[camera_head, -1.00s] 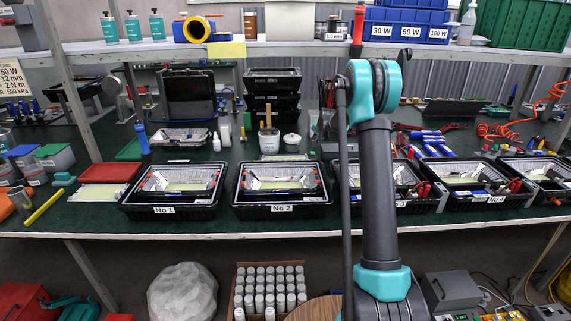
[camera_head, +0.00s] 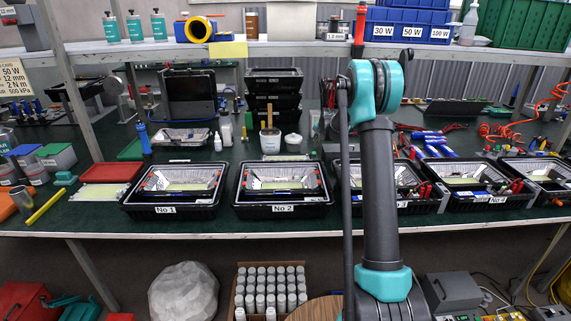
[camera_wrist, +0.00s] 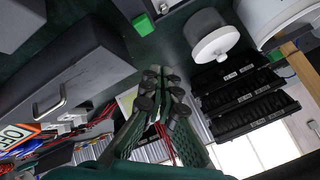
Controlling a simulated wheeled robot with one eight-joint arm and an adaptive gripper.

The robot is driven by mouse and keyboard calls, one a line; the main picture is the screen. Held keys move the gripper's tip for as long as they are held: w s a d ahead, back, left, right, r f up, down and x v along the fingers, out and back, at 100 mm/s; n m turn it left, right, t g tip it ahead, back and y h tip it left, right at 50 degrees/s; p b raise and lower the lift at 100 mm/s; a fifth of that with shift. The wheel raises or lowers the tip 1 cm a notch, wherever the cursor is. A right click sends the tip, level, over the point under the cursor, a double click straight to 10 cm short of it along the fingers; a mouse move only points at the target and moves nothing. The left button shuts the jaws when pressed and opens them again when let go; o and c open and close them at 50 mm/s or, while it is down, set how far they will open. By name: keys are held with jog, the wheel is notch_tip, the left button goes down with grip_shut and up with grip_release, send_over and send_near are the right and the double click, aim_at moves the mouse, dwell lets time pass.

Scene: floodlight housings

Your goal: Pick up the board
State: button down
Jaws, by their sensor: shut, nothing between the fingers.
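My gripper (camera_wrist: 162,95) shows in the wrist view with its fingers together and empty, above the green bench. In the head view it is hidden behind my arm. I cannot tell which flat piece is the board. Pale yellowish panels lie in the housings of tray No 1 (camera_head: 160,210) and tray No 2 (camera_head: 250,212). A small pale patch shows behind the fingers in the wrist view, too hidden to name. My gripper touches none of the trays that I can see.
In the wrist view, a grey box with a handle (camera_wrist: 62,85) is left, a white lidded pot (camera_wrist: 214,45) upper right, and black racks (camera_wrist: 250,112) right. In the head view, a pot with a brush (camera_head: 270,145) stands behind tray No 2. A shelf (camera_head: 290,48) crosses above the bench.

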jog(key=c, duration=2.3)
grip_release()
jog(key=shift+o, duration=1.3)
jog(key=shift+a, duration=0.15)
jog(key=shift+o, duration=1)
jog(key=a+g, duration=0.1)
jog(key=w+a+m, duration=0.1)
jog(key=a, duration=0.1)
jog(key=shift+a+f+g, duration=0.1)
jog(key=shift+g, duration=0.3)
jog(key=r+m+g+h, duration=0.1)
jog(key=m+g+h, duration=0.1)
jog(key=m+g, duration=0.1)
send_over(305, 158)
jog(key=a, duration=0.3)
jog(key=s+a+r+m+g+h, duration=0.4)
jog(key=s+r+m, duration=0.15)
jog(key=r, duration=0.25)
jog(key=shift+m+y, duration=0.3)
jog(key=shift+m, duration=0.05)
jog(key=x, duration=1.7)
jog(key=shift+s+d+f, duration=0.1)
jog(key=shift+s+f, duration=0.05)
jog(key=shift+s, duration=0.1)
